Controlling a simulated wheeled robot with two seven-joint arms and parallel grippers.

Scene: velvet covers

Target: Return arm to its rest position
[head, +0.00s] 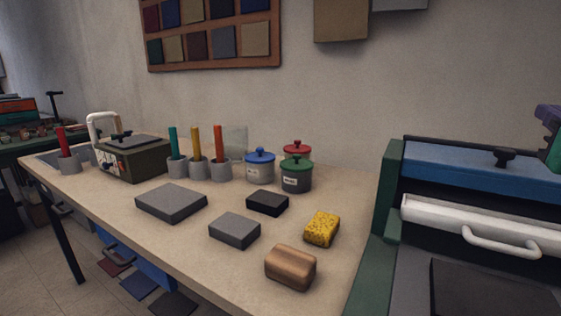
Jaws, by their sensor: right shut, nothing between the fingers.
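My right gripper (549,136) shows only in part, as a purple and green piece cut off by the right edge of the head view. It is shut, with nothing held in it. It appears above the right end of the blue-topped machine, apart from the things on the table. My left gripper is not in view.
A beige table (105,202) holds a wooden block (290,267), a yellow sponge (322,229), dark and grey blocks (171,202), lidded pots (259,166), colored sticks in grey holders, and a dark box (135,158). The machine (470,170) has a white roller (450,222) and handle.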

